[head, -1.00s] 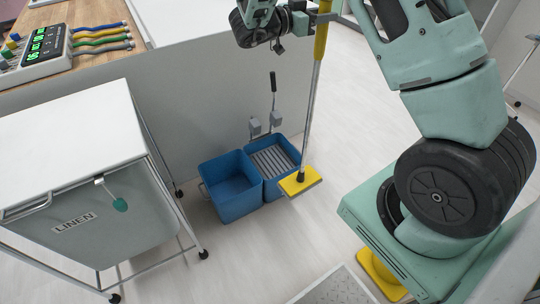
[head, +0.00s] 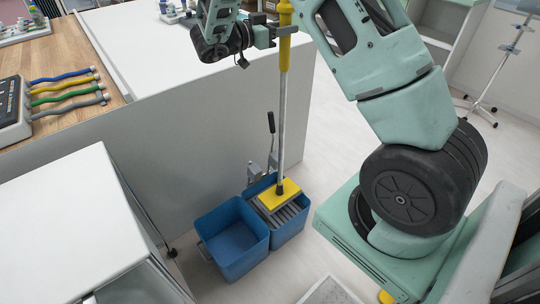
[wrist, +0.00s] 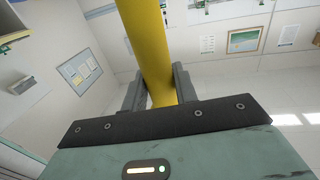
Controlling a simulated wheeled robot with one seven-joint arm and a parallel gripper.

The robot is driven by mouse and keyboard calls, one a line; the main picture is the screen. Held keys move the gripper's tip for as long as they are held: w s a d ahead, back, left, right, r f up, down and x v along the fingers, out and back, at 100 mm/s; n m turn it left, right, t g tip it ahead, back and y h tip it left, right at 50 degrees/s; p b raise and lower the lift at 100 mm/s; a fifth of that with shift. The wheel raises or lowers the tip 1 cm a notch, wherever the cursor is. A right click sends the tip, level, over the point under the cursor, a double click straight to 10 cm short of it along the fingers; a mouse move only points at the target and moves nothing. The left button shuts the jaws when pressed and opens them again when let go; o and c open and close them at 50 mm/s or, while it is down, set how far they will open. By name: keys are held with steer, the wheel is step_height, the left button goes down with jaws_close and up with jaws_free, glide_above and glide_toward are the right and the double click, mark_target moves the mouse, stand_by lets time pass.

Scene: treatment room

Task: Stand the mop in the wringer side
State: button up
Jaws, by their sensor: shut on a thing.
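The mop (head: 283,100) has a yellow grip, a grey metal shaft and a flat yellow head. My gripper (head: 283,29) is shut on the yellow grip near its top; the grip also shows between the fingers in the wrist view (wrist: 150,60). The mop hangs nearly upright. Its head (head: 279,195) appears over the slatted grey wringer (head: 290,212) on the right side of the blue double bucket. I cannot tell whether the head touches the slats. The left bucket side (head: 233,240) looks empty. The wringer lever (head: 271,125) stands up behind.
A grey-white counter panel (head: 190,140) rises directly behind the bucket. A white cart (head: 60,220) stands at the left. A wooden top (head: 60,55) holds a device with coloured cables. Pale floor (head: 320,125) is free to the right.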

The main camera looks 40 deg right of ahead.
mark_target(280, 63)
steer(key=shift+w+a+r+p, duration=0.25)
steer(key=shift+a+r+p, duration=0.05)
steer(key=shift+p, duration=0.6)
steer(key=shift+f, duration=5.15)
steer(key=shift+f, duration=0.15)
steer(key=o, duration=1.1)
